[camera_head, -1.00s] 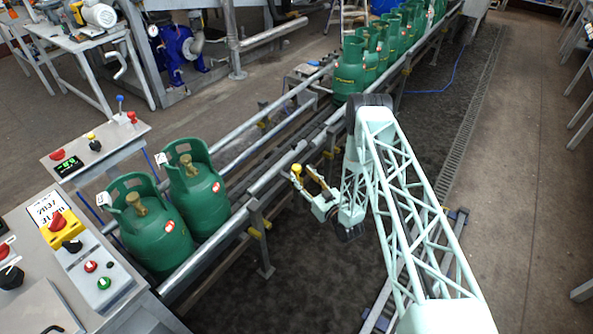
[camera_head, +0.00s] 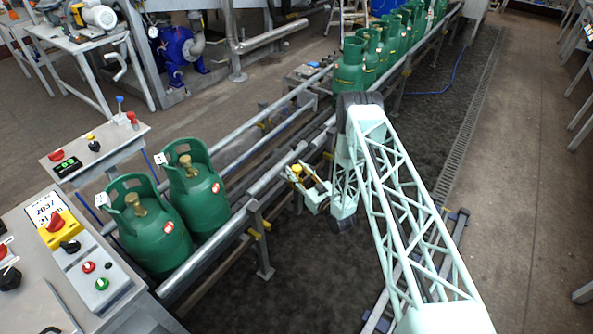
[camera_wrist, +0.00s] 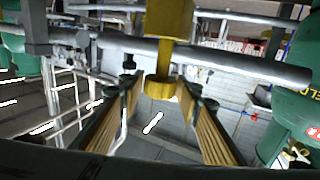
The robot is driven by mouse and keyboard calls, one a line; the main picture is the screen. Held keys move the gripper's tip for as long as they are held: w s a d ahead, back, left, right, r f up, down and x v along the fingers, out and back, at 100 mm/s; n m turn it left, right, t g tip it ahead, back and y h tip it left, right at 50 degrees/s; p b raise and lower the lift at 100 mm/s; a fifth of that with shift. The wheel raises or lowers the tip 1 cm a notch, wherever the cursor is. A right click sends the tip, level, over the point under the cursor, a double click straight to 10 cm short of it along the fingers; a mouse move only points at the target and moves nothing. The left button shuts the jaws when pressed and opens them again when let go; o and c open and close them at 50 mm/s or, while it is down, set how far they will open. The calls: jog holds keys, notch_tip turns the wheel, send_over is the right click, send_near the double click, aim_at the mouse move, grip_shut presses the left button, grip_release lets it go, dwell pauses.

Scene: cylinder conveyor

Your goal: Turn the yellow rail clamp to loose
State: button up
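The yellow rail clamp (camera_wrist: 170,22) shows in the wrist view as a yellow block with a short stem and a round knob (camera_wrist: 159,87) below. It sits at the grey conveyor rail (camera_wrist: 222,58). My gripper (camera_wrist: 157,88) is open, with one ribbed tan finger pad on each side of the knob and visible gaps on both sides. In the head view the clamp's yellow part (camera_head: 297,168) is small, and my gripper (camera_head: 304,178) is right at it beside the near rail. How the clamp is turned cannot be told.
Two green gas cylinders (camera_head: 160,241) (camera_head: 197,203) stand on the conveyor at left, and several more (camera_head: 349,72) stand further back. Another yellow clamp part (camera_head: 254,233) is on the near rail's support. A control panel (camera_head: 91,268) is at lower left.

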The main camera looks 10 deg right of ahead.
jog(key=c, duration=0.5)
jog(key=shift+a+m+t+h, duration=0.15)
jog(key=shift+m+t+h, duration=0.25)
jog(key=shift+m+h, duration=1.8)
jog(key=shift+h, duration=1.2)
jog(key=shift+f+m+g+h+b, duration=0.1)
jog(key=shift+m+g+h+b, duration=0.25)
jog(key=shift+m+h, duration=0.9)
jog(key=shift+m+g+h+b, duration=0.3)
jog(key=shift+m+h, duration=0.45)
jog(key=shift+h, duration=1)
jog(key=shift+m+g+h+b, duration=0.4)
jog(key=shift+m+h, duration=0.2)
jog(key=shift+h, duration=0.3)
jog(key=shift+m+g+h+b, duration=0.35)
jog(key=shift+m+h, duration=0.15)
jog(key=shift+h, duration=0.1)
